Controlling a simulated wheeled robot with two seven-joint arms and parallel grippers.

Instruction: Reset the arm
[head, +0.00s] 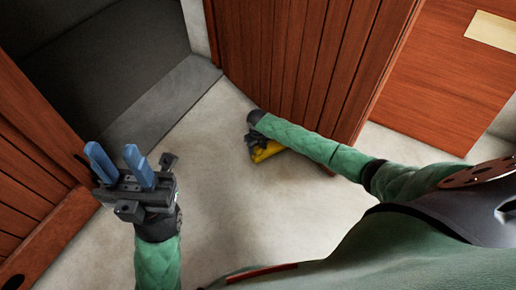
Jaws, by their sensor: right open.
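My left gripper (113,152) is at the left of the head view, with its two blue fingers apart and nothing between them. It points toward the dark opening and the wooden panel on the left. My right gripper (264,149) is near the middle, low beside the bottom of the wooden door (305,60). Its yellow part shows at its underside, and the fingers are partly hidden by the arm. I see no object held in it. I cannot tell whether it touches the door.
A wooden panel (30,160) stands close to the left gripper. A grey step (165,100) edges the dark recess behind it. A wooden panel with a pale plate (490,31) is at the right. Pale floor (225,195) is clear between the grippers.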

